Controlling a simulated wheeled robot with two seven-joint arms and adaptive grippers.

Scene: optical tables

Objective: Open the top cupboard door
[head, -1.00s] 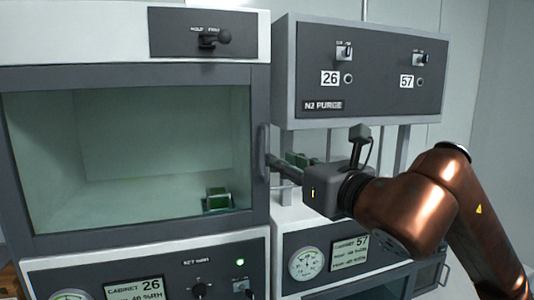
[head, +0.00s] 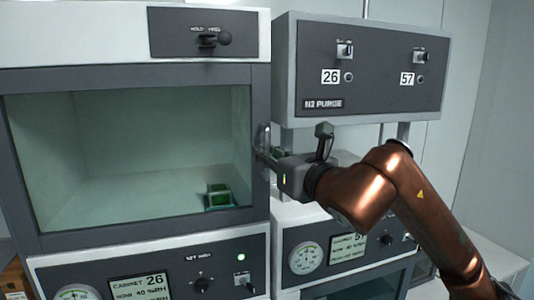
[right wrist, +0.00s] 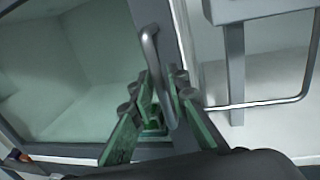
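The top cupboard door (head: 258,100) is a grey frame around a large clear pane, and it is closed. Its vertical bar handle (head: 262,137) is on the right side of the frame and also shows in the right wrist view (right wrist: 151,55). My right gripper (head: 266,156) reaches the handle from the right. In the right wrist view its green-lined fingers (right wrist: 164,80) are apart, one on each side of the handle's lower part. Whether either finger touches the bar cannot be told. My left gripper is not in view.
A green item (head: 218,197) sits inside the cupboard behind the pane. The N2 purge box (head: 370,75) hangs above my right arm. Cabinet 57's panel (head: 345,252) lies below the arm, and cabinet 26's panel (head: 215,270) below the door.

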